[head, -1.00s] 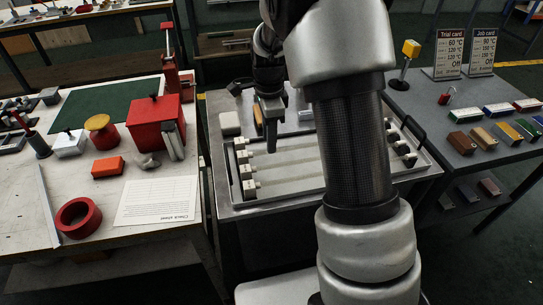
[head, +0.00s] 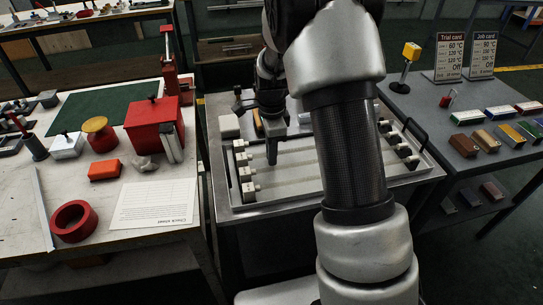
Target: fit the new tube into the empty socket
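The dryer's open metal tray (head: 310,202) stands in the middle. Small block sockets line its left side (head: 246,173) and right side (head: 403,150), with pale long tubes or bars (head: 290,170) running between them. I cannot tell which socket is empty, because my arm covers much of the tray's right half. My gripper (head: 272,158) points down over the back left part of the tray, close to the left sockets. Its fingers show edge-on, so I cannot see whether they are apart or hold anything. I cannot pick out the new tube for certain.
On the left bench are a red box (head: 154,124) with pale cylinders against it, an orange block (head: 105,169), a red ring (head: 74,221) and a check sheet (head: 155,205). The right table holds colored blocks (head: 466,145), two cards (head: 451,56) and a yellow-topped lamp (head: 411,50).

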